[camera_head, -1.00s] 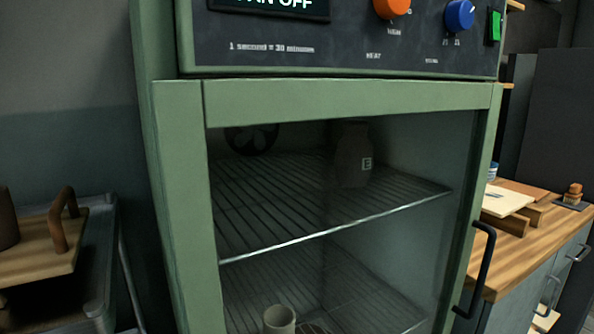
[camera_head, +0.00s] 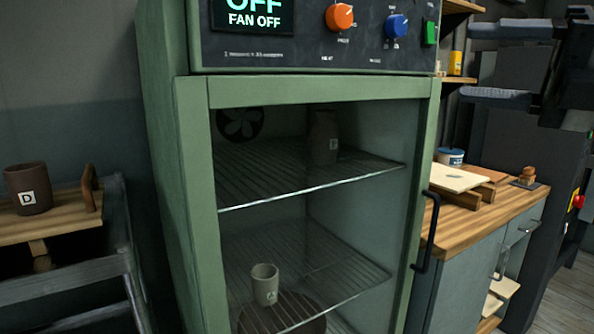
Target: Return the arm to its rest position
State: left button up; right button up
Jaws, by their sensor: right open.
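My right gripper (camera_head: 500,62) is at the upper right in the head view, with dark fingers spread apart and nothing between them. It is in front of the area right of the green drying cabinet (camera_head: 192,200), apart from the cabinet's black door handle (camera_head: 428,232). The cabinet's glass door looks shut. Inside, a dark labelled vessel (camera_head: 323,138) stands on the upper wire shelf, and a pale cup (camera_head: 265,284) stands on the lower one. My left gripper is not in view.
Right of the cabinet is a wooden counter (camera_head: 492,215) with boards (camera_head: 460,178) and a blue-and-white tub (camera_head: 451,157). At left, a brown mug marked D (camera_head: 28,190) stands on a wooden tray (camera_head: 60,222) on a cart. The display (camera_head: 254,17) reads OFF, FAN OFF.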

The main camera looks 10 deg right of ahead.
jog(key=w+a+f+m+t+h, duration=0.2)
jog(key=f+m+t, duration=0.1)
jog(key=f+m, duration=0.65)
jog(key=w+a+f+m+t+h, duration=0.2)
jog(key=f+m, duration=0.5)
jog(key=f, duration=0.6)
jog(key=w+a+f+m+t+h, duration=0.2)
jog(key=f+m+t, duration=0.1)
jog(key=f+m, duration=0.65)
jog(key=s+a+f+m+g+h, duration=0.1)
jog(key=s+a+f+m+g, duration=0.1)
jog(key=s+f, duration=0.3)
jog(key=s+a+f+m+g+h, duration=0.1)
jog(key=s+f+g, duration=0.3)
jog(key=f, duration=0.8)
jog(key=s+a+f+m+g+h, duration=0.2)
jog(key=s+a+f+g, duration=0.1)
jog(key=s+f, duration=0.4)
notch_tip(320, 180, down, 2)
jog(key=shift+a+m, duration=0.3)
jog(key=shift+a, duration=0.3)
jog(key=shift+w, duration=0.1)
